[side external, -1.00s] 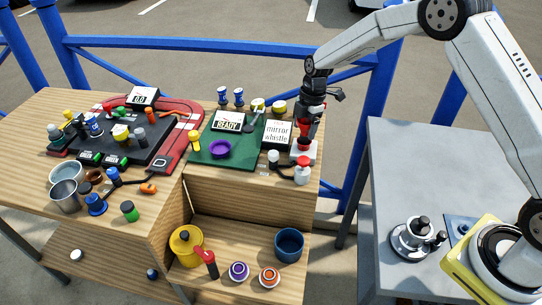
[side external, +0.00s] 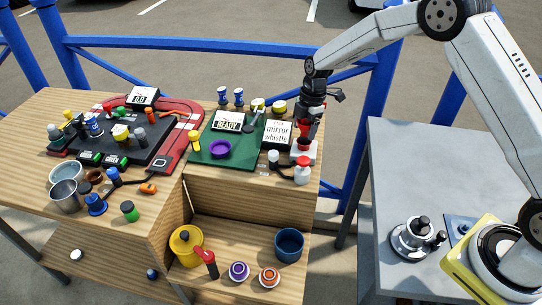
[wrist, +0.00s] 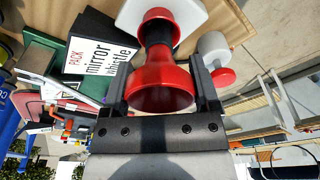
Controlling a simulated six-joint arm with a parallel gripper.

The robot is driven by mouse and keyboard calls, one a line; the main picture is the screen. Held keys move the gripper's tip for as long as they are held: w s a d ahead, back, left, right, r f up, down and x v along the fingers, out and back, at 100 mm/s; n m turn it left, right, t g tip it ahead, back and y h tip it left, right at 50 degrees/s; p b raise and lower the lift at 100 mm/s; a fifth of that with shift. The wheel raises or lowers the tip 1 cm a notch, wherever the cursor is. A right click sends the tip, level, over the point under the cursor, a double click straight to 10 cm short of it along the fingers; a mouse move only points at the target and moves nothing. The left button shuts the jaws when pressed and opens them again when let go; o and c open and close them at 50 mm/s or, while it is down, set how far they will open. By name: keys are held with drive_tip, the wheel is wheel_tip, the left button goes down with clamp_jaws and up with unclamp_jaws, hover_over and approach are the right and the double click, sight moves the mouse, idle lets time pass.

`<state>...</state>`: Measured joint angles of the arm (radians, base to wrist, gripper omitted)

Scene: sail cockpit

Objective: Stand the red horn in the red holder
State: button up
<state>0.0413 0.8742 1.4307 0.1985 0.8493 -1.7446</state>
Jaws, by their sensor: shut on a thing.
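The red horn (wrist: 160,85) is held between the two fingers of my gripper (wrist: 165,95) in the wrist view. Its wide red bell faces the camera and a dark neck runs away from it. The neck's far end meets the red ring of the red holder (wrist: 158,14), which has a white base. In the side view my gripper (side external: 306,124) is directly above the holder (side external: 311,150), at the right end of the raised table part, with the horn (side external: 304,131) upright. I cannot tell whether the horn's end is fully seated in the ring.
A white bottle with a red top (side external: 302,173) stands just in front of the holder. A "mirror whistle" card (side external: 277,133) and a green mat (side external: 240,158) lie to the left. A lower shelf holds a yellow pot (side external: 187,246) and a blue cup (side external: 289,245).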

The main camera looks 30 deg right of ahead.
drive_tip(key=shift+f, duration=0.65)
idle(0.8)
drive_tip(key=o, duration=1.1)
drive_tip(key=shift+r, duration=0.15)
drive_tip(key=shift+d+r, duration=0.25)
drive_tip(key=shift+r, duration=1.5)
drive_tip(key=shift+d+r, duration=0.3)
drive_tip(key=shift+r, duration=1.5)
drive_tip(key=shift+d+r, duration=0.25)
drive_tip(key=shift+r, duration=1.5)
drive_tip(key=shift+s, duration=0.1)
drive_tip(key=s+a+f+m+t+h, duration=0.1)
drive_tip(key=s+f+m+t, duration=0.1)
drive_tip(key=s+m, duration=1.6)
drive_tip(key=s, duration=0.7)
drive_tip(key=shift+s+t+h, duration=0.15)
drive_tip(key=shift+t+h, duration=0.15)
